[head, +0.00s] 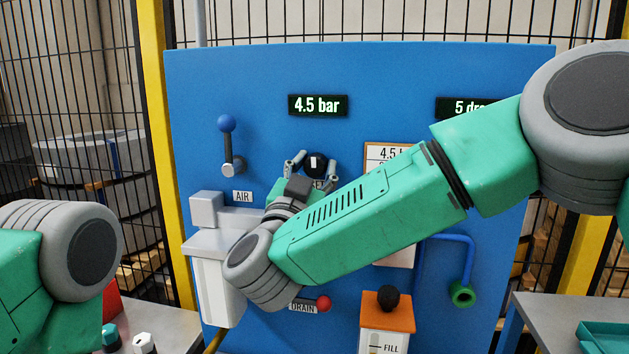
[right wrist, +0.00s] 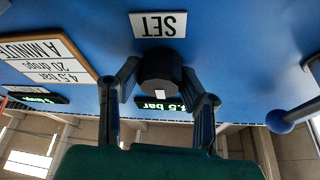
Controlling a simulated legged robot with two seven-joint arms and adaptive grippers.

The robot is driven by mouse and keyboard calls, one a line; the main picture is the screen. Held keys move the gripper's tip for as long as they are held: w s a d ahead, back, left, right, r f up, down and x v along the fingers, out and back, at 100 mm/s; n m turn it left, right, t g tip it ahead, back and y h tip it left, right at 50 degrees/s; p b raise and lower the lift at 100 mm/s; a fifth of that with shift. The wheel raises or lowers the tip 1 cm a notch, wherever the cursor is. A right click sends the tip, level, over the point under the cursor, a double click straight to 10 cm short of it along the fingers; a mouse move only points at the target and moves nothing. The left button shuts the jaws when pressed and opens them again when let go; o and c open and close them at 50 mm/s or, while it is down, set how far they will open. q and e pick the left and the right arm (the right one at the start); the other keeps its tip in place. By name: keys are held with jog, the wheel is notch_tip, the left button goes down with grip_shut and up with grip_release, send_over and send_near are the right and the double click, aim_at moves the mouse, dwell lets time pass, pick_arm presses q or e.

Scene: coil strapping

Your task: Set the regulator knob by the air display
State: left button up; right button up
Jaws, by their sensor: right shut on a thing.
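The black regulator knob (head: 316,166) sits on the blue panel (head: 390,80), with a white mark on its face. My right gripper (head: 316,158) is shut on the knob, one finger on each side. In the right wrist view the knob (right wrist: 160,68) lies between both fingers, below the upside-down SET label (right wrist: 158,25). The air display (head: 318,105) above the knob reads 4.5 bar. A placard (head: 376,152), partly hidden by my right arm, reads 4.5 bar, 20 drops a minute in the wrist view. My left gripper is out of view.
A blue-ball AIR lever (head: 227,145) stands left of the knob. The second display (head: 462,107), starting with 5, is partly covered by my arm.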

jog(key=shift+r+m+g+h+b, duration=0.15)
jog(key=shift+m+h+b, duration=0.2)
jog(key=shift+m, duration=0.4)
jog(key=shift+r+m+g+h+b, duration=0.2)
jog(key=shift+m+h, duration=0.25)
jog(key=shift+m, duration=0.3)
jog(key=o, duration=1.1)
jog(key=shift+s+f, duration=0.1)
jog(key=shift+a+f, duration=0.1)
jog(key=shift+f, duration=0.05)
jog(key=shift+s+a+f, duration=0.15)
jog(key=shift+s, duration=0.1)
jog(key=v, duration=0.6)
jog(key=shift+s+a, duration=0.2)
jog(key=shift+s, duration=0.15)
